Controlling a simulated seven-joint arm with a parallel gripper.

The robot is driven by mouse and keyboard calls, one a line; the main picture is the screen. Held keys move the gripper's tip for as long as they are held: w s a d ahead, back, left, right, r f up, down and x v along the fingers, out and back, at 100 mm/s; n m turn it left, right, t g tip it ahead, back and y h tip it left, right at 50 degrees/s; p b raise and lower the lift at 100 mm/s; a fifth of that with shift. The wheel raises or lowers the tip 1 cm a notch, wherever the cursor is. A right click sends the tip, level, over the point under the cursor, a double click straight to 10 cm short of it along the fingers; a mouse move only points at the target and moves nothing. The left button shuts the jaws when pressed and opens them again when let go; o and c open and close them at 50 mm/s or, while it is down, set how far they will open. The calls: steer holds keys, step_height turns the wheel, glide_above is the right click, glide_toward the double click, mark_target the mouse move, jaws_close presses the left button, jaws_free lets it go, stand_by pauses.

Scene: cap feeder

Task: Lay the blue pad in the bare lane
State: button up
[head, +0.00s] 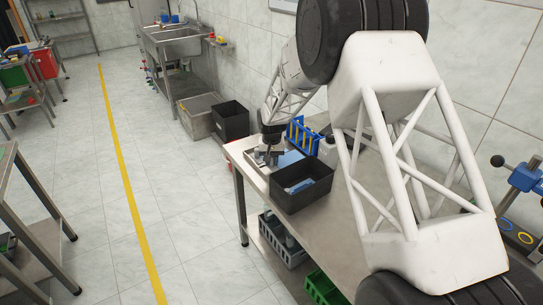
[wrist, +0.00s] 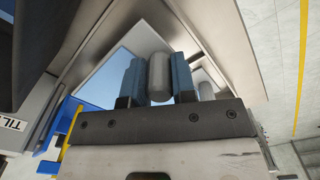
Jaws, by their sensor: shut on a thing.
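My gripper (head: 268,152) is low over a pale tray (head: 251,158) at the far end of the steel table. In the wrist view its two blue fingers (wrist: 157,85) are shut on a grey cylinder (wrist: 158,72) standing between them. A flat light-blue surface (head: 291,158) lies in the tray, right of the gripper. A similar blue surface (wrist: 112,72) shows left of the fingers in the wrist view. Blue pieces (head: 299,187) lie in the black bin beside the tray. I cannot tell which is the blue pad, or make out the bare lane.
The black bin (head: 290,204) stands close in front of the tray. A blue rack with yellow parts (head: 304,136) stands behind it. A second grey cylinder (wrist: 206,91) is right of the fingers. The steel table top (head: 345,226) is clear toward the front.

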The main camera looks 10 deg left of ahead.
mark_target(271, 166)
steer(key=shift+f, duration=1.6)
steer(key=o, duration=0.9)
steer(key=shift+c, duration=1)
steer(key=shift+o, duration=0.5)
steer(key=shift+a, duration=0.1)
steer(key=shift+r, duration=0.1)
steer(key=shift+o, duration=1.4)
steer(key=shift+r, duration=4.9)
